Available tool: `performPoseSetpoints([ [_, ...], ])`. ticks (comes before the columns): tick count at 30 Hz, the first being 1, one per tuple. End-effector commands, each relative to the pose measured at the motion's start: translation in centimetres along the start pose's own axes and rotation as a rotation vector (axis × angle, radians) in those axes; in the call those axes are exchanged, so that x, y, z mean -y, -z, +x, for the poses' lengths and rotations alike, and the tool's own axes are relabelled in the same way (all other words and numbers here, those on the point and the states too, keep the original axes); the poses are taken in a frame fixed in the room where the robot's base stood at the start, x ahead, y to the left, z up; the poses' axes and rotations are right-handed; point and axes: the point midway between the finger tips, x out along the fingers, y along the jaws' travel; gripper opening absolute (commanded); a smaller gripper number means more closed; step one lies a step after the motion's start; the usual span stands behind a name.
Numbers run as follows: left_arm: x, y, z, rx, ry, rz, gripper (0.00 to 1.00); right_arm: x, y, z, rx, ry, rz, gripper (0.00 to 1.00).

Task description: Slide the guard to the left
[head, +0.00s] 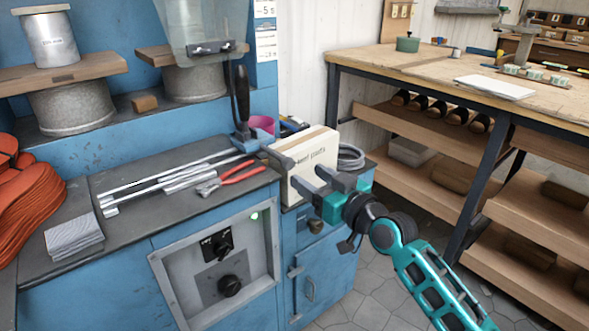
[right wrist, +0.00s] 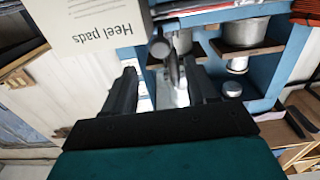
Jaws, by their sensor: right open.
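A clear, slightly greenish panel (head: 203,22), which looks like the guard, hangs at the top of the blue machine in the head view. A dark bracket (head: 211,47) is on its lower part. A grey rod with a rounded end (head: 278,157) sticks out toward my right gripper (head: 308,176). In the right wrist view the rod (right wrist: 172,62) shows between the two fingers (right wrist: 157,72), apart from both as far as I can tell. My right gripper is open and empty, in front of the heel pads box. My left gripper is out of view.
The white heel pads box (head: 314,158) stands right behind my right gripper and also shows in the right wrist view (right wrist: 85,25). Red-handled pliers (head: 232,179) and metal rails (head: 165,182) lie on the bench top. A black-handled lever (head: 242,95) stands upright. A wooden workbench (head: 440,70) is at right.

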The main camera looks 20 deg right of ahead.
Motion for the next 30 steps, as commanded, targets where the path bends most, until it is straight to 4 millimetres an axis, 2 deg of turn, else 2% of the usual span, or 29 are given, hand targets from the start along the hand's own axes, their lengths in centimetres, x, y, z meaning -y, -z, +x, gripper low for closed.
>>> performPoseSetpoints([
  [3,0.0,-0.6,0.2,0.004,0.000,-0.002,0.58,0.0,0.0,2.3,-0.003,0.000,0.002,0.57],
  [9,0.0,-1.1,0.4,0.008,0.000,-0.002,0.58,0.0,-0.1,4.9,-0.001,0.001,0.001,0.57],
  [15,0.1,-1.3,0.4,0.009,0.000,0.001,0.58,0.1,0.0,6.0,0.000,0.001,0.001,0.57],
  [23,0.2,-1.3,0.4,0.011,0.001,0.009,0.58,0.1,0.0,6.0,0.001,0.001,0.001,0.57],
  [30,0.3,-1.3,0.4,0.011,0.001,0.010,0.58,0.0,0.0,6.0,0.000,0.000,0.001,0.35],
])
